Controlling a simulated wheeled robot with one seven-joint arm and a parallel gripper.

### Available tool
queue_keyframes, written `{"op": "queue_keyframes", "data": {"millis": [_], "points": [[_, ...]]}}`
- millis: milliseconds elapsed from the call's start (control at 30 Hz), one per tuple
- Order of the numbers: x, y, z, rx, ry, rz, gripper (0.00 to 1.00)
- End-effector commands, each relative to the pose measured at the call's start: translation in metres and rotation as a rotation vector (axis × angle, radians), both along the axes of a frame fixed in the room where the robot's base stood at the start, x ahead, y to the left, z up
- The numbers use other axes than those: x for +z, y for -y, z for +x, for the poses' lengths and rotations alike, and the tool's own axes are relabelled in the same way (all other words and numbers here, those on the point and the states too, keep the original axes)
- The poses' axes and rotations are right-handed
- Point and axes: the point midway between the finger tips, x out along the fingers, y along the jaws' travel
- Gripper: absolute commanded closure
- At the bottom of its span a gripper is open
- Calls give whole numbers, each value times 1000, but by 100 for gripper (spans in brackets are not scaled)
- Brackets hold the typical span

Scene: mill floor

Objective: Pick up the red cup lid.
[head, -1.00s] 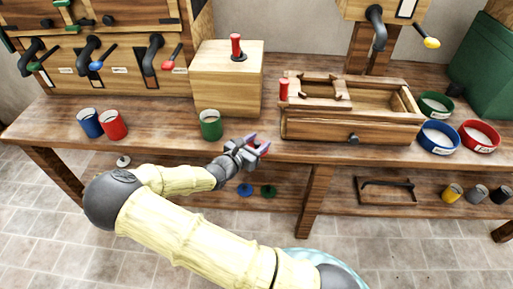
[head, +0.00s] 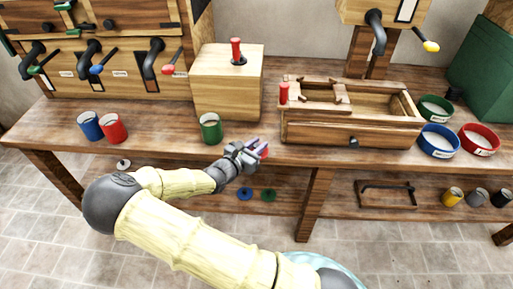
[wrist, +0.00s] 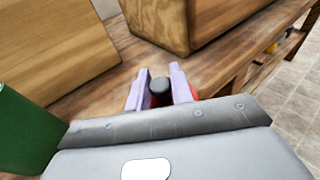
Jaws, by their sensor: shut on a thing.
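My gripper (head: 258,147) is at the front edge of the bench, right of the green cup (head: 210,128). In the wrist view its pale purple fingers (wrist: 160,88) stand on either side of a dark knob (wrist: 160,86). The red cup lid (head: 265,153) shows as a red bit at the fingertips, and as red beside the right finger in the wrist view (wrist: 194,93). The gripper is shut on the lid by this knob. Most of the lid is hidden by the fingers and gripper body. Whether it touches the bench top cannot be told.
A wooden box (head: 228,85) stands behind the green cup, and an open-topped wooden drawer unit (head: 330,132) stands to the right. Blue (head: 90,126) and red (head: 113,128) cups stand at left. Blue (head: 245,194) and green (head: 268,194) lids lie on the lower shelf.

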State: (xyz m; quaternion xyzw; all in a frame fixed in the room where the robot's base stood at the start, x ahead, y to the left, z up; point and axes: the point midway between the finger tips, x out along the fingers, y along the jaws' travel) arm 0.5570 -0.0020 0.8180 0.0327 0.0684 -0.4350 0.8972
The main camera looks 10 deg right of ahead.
Motion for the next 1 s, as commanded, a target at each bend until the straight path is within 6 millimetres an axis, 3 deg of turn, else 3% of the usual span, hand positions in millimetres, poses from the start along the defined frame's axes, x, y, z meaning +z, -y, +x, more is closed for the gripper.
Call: {"op": "queue_keyframes", "data": {"millis": [533, 1000], "points": [[90, 0, 0, 0, 3, 1, 100], [97, 0, 0, -1, 1, -2, 100]]}}
